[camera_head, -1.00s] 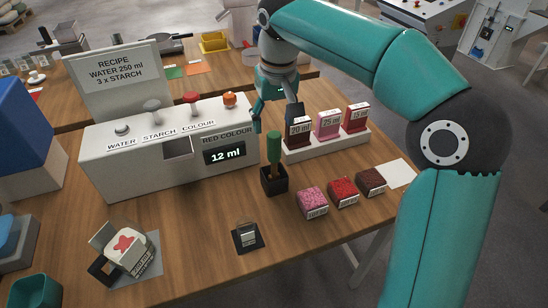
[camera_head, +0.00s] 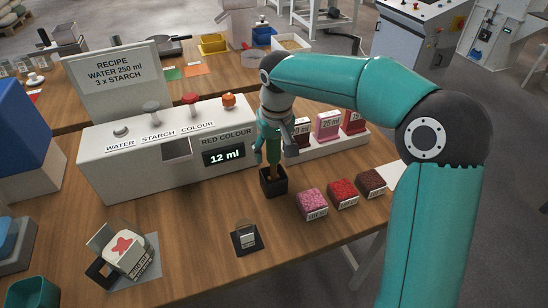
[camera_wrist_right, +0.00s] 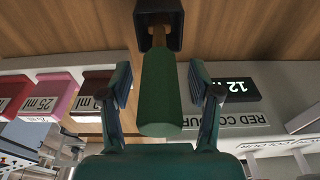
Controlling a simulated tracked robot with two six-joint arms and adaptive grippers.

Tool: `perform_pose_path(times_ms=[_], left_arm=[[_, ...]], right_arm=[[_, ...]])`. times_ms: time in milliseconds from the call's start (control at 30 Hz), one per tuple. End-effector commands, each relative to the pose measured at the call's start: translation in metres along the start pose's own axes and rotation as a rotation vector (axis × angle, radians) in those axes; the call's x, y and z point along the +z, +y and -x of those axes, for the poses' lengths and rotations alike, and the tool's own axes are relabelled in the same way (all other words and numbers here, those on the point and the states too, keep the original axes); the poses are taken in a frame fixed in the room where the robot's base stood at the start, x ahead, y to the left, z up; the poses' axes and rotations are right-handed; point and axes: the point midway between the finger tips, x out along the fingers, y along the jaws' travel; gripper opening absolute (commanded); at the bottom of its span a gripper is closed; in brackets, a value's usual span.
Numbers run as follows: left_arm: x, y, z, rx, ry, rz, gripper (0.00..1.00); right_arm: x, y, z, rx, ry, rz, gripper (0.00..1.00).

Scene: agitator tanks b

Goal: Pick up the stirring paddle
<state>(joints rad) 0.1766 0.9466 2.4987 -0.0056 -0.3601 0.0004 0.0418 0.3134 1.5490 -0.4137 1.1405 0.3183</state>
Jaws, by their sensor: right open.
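The stirring paddle (camera_head: 273,149) stands upright in a small black holder (camera_head: 274,185) in front of the dispenser. Its green handle (camera_wrist_right: 159,90) points up, with a wooden shaft below it going into the holder. Its lower end is hidden in the holder. My right gripper (camera_head: 272,155) is open around the handle. In the right wrist view its fingers (camera_wrist_right: 160,88) stand on either side of the handle, with a gap visible on both sides. My left gripper is not in view.
The white dispenser (camera_head: 110,168) stands close behind and left of the holder. A black square piece (camera_head: 246,239) lies in front.

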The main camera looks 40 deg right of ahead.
Motion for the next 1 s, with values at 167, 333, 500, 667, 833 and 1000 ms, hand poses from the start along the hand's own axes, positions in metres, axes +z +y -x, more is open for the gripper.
perform_pose_path(times_ms=[167, 333, 500, 667, 833, 1000], left_arm=[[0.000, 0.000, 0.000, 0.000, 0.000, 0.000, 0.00], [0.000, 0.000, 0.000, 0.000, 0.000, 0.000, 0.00], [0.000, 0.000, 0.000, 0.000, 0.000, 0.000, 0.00], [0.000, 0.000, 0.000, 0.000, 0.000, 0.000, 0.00], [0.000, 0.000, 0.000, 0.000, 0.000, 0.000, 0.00], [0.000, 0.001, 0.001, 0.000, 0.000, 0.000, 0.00]], right_arm=[[0.000, 0.000, 0.000, 0.000, 0.000, 0.000, 0.51], [0.000, 0.000, 0.001, 0.000, 0.000, 0.000, 0.23], [0.000, 0.000, 0.001, 0.000, 0.001, 0.000, 0.00], [0.000, 0.000, 0.001, 0.000, 0.001, 0.001, 0.00], [-0.001, -0.001, 0.004, 0.000, 0.002, 0.001, 0.00], [-0.004, -0.001, 0.017, 0.000, 0.004, 0.001, 0.00]])
